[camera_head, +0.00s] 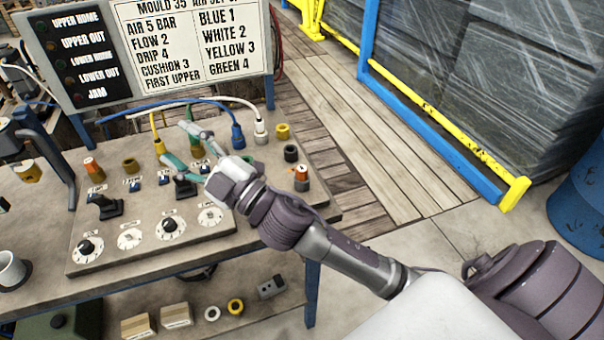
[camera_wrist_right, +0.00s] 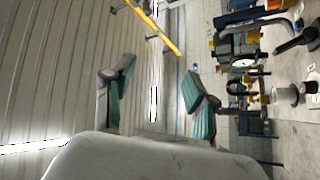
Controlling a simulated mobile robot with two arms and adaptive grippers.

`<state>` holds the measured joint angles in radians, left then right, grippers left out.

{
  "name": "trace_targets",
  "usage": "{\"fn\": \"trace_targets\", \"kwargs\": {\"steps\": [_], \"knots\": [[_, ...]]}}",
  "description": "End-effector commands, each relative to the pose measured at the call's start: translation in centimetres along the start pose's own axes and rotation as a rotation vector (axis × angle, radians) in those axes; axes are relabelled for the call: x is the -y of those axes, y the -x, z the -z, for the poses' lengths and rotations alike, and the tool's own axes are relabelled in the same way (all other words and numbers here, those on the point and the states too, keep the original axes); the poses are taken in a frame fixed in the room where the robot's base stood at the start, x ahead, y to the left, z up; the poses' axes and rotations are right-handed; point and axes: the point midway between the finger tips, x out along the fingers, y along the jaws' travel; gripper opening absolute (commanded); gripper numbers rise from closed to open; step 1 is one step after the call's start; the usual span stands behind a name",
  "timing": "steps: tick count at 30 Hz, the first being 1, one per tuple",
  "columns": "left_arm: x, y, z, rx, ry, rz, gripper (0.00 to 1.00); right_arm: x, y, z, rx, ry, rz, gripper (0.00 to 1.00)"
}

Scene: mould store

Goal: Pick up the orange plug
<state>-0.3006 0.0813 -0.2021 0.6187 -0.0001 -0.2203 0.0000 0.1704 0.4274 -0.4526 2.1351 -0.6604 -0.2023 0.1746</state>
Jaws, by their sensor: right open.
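Two orange-topped pieces show on the panel in the head view. One orange piece (camera_head: 301,172) with a pale band stands in a dark socket at the right edge. Another orange piece (camera_head: 91,166) stands at the left. I cannot tell which is the plug that is meant. My right gripper (camera_head: 181,144) is open and empty, its green-padded fingers over the panel's middle, between the two orange pieces and apart from both. In the right wrist view its fingers (camera_wrist_right: 161,78) are spread with nothing between them. My left gripper is not in view.
The control panel (camera_head: 84,258) has knobs, switches and dials. Blue (camera_head: 238,136), white (camera_head: 260,132) and yellow (camera_head: 159,146) cabled plugs stand near its back. A sign board (camera_head: 170,85) rises behind. A white cup (camera_head: 12,268) stands left. The wooden floor right of the bench is clear.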

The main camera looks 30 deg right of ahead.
Motion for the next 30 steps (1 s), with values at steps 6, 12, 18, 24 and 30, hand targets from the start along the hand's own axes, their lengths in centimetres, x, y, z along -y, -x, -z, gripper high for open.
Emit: {"fn": "trace_targets", "kwargs": {"steps": [6, 12, 18, 24, 30], "knots": [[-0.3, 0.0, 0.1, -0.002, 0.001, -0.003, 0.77, 3.3, -2.0, 8.8, -0.679, 0.492, 0.274, 0.57], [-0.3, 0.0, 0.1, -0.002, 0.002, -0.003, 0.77, 6.3, 1.7, 3.4, -1.025, 0.930, 0.818, 0.57], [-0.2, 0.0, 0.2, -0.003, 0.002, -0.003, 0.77, -0.9, 6.2, -8.6, -0.970, 1.199, 1.503, 0.57], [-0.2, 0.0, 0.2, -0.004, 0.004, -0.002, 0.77, -10.8, 10.2, -14.1, -0.735, 1.217, 1.952, 0.57], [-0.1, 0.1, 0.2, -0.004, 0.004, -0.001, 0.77, -13.3, 12.1, -15.6, -0.641, 1.185, 2.087, 0.57]]}}
